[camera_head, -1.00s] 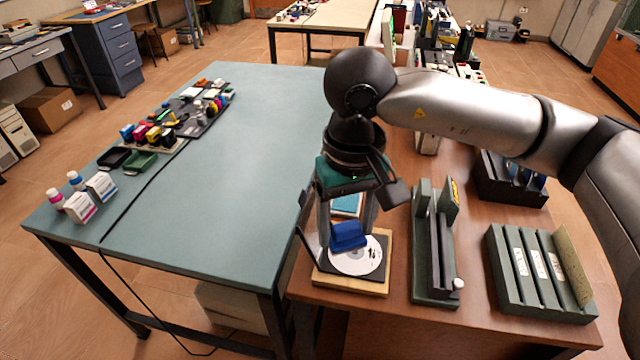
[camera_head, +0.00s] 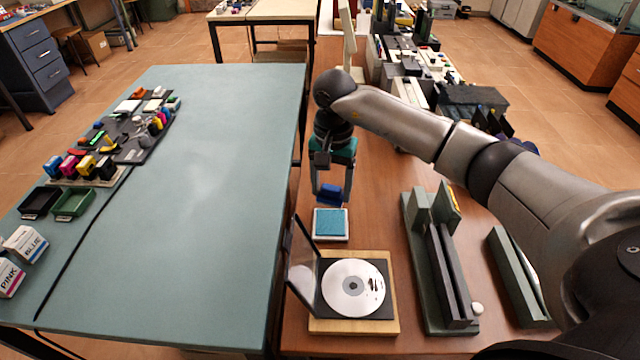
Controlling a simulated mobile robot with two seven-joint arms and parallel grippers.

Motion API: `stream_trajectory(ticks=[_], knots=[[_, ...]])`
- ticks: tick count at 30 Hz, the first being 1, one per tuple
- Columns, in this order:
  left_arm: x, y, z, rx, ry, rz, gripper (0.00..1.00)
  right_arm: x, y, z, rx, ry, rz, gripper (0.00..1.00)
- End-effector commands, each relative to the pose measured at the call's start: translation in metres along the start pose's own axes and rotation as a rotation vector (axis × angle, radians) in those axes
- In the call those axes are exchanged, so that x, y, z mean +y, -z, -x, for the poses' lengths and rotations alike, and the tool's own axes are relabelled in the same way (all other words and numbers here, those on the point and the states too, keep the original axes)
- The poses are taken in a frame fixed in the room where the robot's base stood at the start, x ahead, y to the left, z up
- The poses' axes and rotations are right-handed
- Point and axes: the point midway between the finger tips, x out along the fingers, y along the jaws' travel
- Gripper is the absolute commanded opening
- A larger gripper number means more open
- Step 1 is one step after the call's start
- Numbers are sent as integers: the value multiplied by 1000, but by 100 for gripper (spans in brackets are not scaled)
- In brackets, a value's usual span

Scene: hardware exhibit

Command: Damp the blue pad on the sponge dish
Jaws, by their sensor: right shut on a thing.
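My right gripper (camera_head: 332,190) points down and is shut on the blue pad (camera_head: 331,194). In the picture the pad shows just beyond the far edge of the sponge dish (camera_head: 318,239). I cannot tell how high the pad is above the table. The dish is a pale square tray with a flat teal sponge (camera_head: 330,221), which is fully in view with nothing lying on it. My left gripper is not in view.
Nearer me, a disc (camera_head: 340,300) with dark marks lies in an open black case on a wooden board (camera_head: 390,325). Dark green racks (camera_head: 430,265) stand to the right. A teal table (camera_head: 190,200) with ink bottles, trays and cartridges fills the left.

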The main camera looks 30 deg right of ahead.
Motion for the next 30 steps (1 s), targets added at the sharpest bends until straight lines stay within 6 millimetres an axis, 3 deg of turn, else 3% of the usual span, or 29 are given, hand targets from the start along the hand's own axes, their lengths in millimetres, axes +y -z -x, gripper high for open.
stream_trajectory(ticks=[19,30], knots=[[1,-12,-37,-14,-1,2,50,0,0,-55,-1,1,-2,25],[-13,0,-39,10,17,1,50,0,0,-59,1,1,-1,25]])
